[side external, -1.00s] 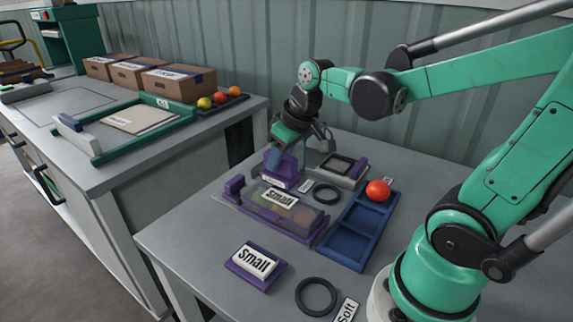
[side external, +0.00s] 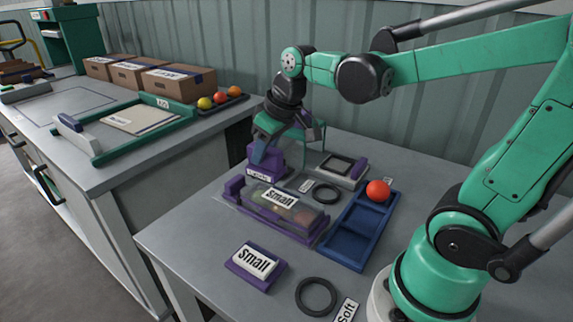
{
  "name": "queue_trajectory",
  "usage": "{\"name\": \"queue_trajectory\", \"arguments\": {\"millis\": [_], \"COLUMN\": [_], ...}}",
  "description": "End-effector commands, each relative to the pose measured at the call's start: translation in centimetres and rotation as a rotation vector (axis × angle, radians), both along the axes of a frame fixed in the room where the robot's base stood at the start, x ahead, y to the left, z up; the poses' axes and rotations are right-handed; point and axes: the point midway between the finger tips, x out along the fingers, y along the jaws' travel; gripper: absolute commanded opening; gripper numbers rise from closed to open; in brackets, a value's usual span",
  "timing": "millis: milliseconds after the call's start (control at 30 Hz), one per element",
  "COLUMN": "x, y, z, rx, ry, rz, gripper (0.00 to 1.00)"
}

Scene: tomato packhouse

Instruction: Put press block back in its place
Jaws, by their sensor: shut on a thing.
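The purple press block (side external: 268,158), with a white label low on its front, is at the back left of the near table. My gripper (side external: 264,150) is shut on it from above; its fingers hide part of the block. I cannot tell whether its underside touches the table. In front of it lies a purple tray (side external: 262,228) with a clear cover and a "Small" label, with tomatoes dimly visible inside. A grey frame (side external: 352,181) with a purple end piece lies to the right of the block.
A blue divided tray (side external: 343,261) holds a red tomato (side external: 377,190) in its far compartment. A black ring (side external: 326,194) lies near the grey frame. A purple "Small" block (side external: 255,266) and another ring (side external: 316,296) lie in front. The left bench (side external: 150,165) is separate.

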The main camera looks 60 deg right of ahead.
Motion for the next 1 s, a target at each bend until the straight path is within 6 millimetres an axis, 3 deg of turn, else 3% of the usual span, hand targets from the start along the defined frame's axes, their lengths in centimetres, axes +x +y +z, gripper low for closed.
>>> {"name": "queue_trajectory", "arguments": {"millis": [200, 400, 667, 1000], "x": [4.1, 5.6, 5.9, 5.9], "y": [6.0, 9.7, 10.3, 10.2], "z": [-1.2, -2.3, -3.9, -7.6], "rx": [0.000, 0.001, 0.001, 0.001], "ry": [-0.001, -0.001, -0.001, -0.001], "rz": [0.176, 0.268, 0.280, 0.279], "gripper": [0.00, 0.00, 0.00, 0.00]}}
